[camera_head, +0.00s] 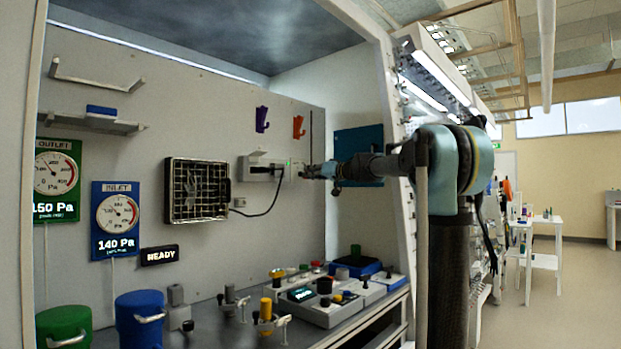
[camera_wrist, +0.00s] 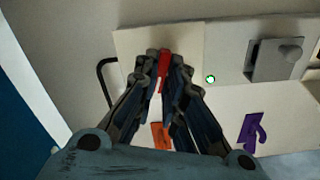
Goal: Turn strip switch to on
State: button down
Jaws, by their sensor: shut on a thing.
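The strip (camera_head: 263,170) is a pale box on the back wall with a black cable hanging from it. In the wrist view its cream face (camera_wrist: 225,45) carries a small lit green lamp (camera_wrist: 210,79). The red strip switch (camera_wrist: 164,62) shows between the fingertips of my gripper (camera_wrist: 164,66), which are closed together around it. In the head view my gripper (camera_head: 306,171) reaches in from the right to the right end of the strip. The switch is partly covered by the fingers, so its position cannot be told.
An orange hook (camera_head: 298,126) and a purple hook (camera_head: 262,119) are on the wall above the strip. A dark-framed grille (camera_head: 197,190) is to the left. Controls and a console (camera_head: 310,303) stand on the bench below. The glovebox frame (camera_head: 393,150) borders my arm.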

jog(key=shift+n, duration=1.8)
jog(key=c, duration=1.7)
grip_release()
jog(key=v, duration=1.2)
jog(key=shift+f, duration=0.1)
